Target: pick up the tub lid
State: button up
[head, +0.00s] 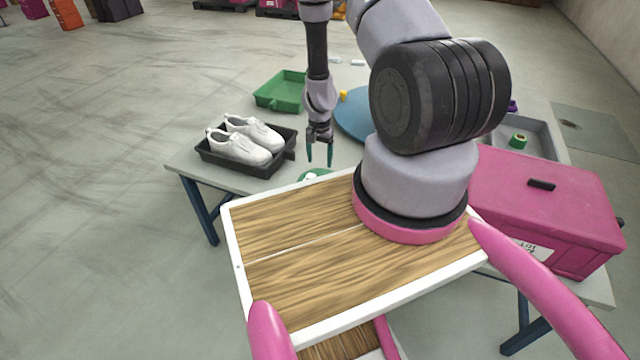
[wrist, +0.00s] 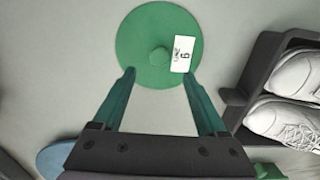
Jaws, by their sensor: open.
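The tub lid is a round green disc with a small knob and a white label marked 6 (wrist: 150,32). It lies flat on the grey table and shows whole in the wrist view. In the head view only a green part of it (head: 304,178) shows behind my wooden deck. My gripper (head: 320,158) is open and empty, pointing down above the table. In the wrist view its green fingertips (wrist: 157,73) stand apart at the lower side of the lid, with the knob beyond them. The height of the fingers above the lid is hard to tell.
A black tray (head: 228,168) with white shoes stands left of my gripper, near it. A green tray (head: 278,92) and a blue disc (head: 352,118) lie behind. A closed pink box (head: 540,215) and a grey tray (head: 545,143) stand at the right.

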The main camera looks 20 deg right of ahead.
aim_at(316, 172)
notch_tip(316, 172, down, 8)
jog(key=shift+r, duration=0.15)
jog(key=shift+s, duration=0.1)
grip_shut()
jog(key=shift+r, duration=0.1)
